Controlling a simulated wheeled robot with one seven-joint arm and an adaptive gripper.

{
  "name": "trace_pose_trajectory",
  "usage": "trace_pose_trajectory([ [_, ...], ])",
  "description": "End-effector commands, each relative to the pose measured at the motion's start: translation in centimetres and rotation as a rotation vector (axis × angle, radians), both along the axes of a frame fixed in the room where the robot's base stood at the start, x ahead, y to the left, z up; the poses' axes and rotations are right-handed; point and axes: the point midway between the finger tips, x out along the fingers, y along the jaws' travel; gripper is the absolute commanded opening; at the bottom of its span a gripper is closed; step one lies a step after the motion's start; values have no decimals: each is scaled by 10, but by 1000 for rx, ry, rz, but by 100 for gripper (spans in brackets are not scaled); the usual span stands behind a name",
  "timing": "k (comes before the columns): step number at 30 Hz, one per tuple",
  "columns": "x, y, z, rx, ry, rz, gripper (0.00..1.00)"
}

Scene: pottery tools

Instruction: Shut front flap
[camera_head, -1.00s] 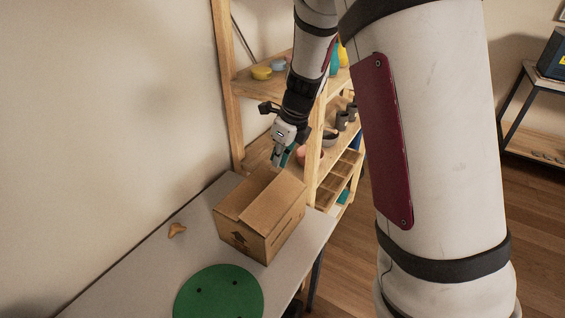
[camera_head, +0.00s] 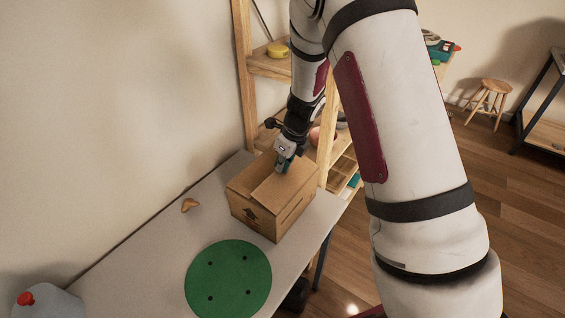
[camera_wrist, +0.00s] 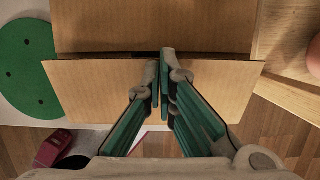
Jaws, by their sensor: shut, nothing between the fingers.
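A brown cardboard box (camera_head: 262,212) stands on the grey table, an arrow printed on its side. In the head view its top flaps lie nearly flat, with a seam across the top. In the wrist view one flap (camera_wrist: 150,25) fills the top of the picture and another flap (camera_wrist: 85,92) spreads below it, with a narrow dark gap between them. My gripper (camera_head: 282,171) is shut and empty at the box top, and its fingertips (camera_wrist: 161,62) are over the gap, at the edge of the lower flap. I cannot tell whether they touch it.
A green disc (camera_head: 228,282) with dark holes lies in front of the box. A small tan piece (camera_head: 189,205) lies to the left. A jug with a red cap (camera_head: 26,298) is at lower left. Wooden shelves (camera_head: 243,80) stand behind the box, close to my arm.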

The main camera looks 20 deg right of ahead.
Motion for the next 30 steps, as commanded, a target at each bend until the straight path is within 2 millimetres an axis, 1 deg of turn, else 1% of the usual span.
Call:
trace_pose_trajectory([
  [5, 1, 0, -1, 0, 0, 0, 0],
  [14, 12, 7, -25, 0, 1, -1, 0],
  [25, 9, 9, -26, 1, 5, 1, 0],
  [30, 9, 9, -21, 1, 5, 2, 0],
])
